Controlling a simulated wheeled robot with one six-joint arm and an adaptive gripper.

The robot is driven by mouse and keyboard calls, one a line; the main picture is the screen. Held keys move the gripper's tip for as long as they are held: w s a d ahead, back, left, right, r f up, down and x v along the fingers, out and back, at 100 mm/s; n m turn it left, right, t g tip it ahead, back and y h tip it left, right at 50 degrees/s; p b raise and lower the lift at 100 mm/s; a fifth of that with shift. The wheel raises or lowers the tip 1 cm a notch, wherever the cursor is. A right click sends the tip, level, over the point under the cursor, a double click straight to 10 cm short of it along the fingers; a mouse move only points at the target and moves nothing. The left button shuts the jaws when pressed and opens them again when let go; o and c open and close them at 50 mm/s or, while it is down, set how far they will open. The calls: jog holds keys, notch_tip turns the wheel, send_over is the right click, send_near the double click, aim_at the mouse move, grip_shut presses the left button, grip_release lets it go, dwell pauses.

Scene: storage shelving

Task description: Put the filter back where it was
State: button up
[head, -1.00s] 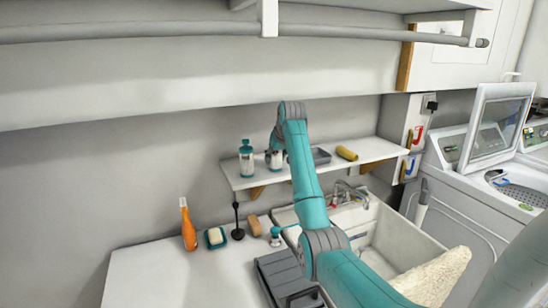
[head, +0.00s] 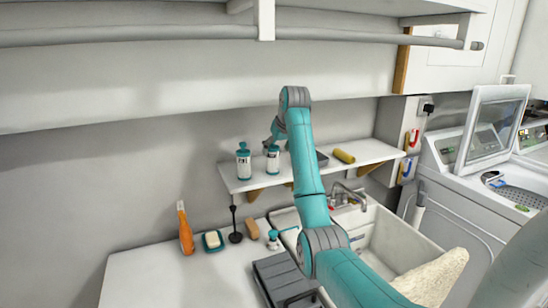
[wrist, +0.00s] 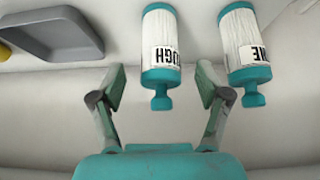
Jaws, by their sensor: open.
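Two white cylinders with teal ends and knobs stand upright side by side on the wall shelf (head: 300,170). The task's filter appears to be one of them; I cannot tell which. The left one (head: 243,162) shows in the wrist view (wrist: 241,42) with a label ending "NE". The right one (head: 272,159) shows there (wrist: 160,42) with a label ending "UGH". The wrist view is upside down. My gripper (wrist: 160,72) is open and empty, its fingers spread either side of the "UGH" cylinder's knob end, without visible contact.
A grey tray (head: 321,159) and a yellow roll (head: 344,156) lie right of the cylinders on the shelf. A rail (head: 130,32) runs overhead.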

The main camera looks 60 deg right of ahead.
jog(key=shift+v, duration=2.7)
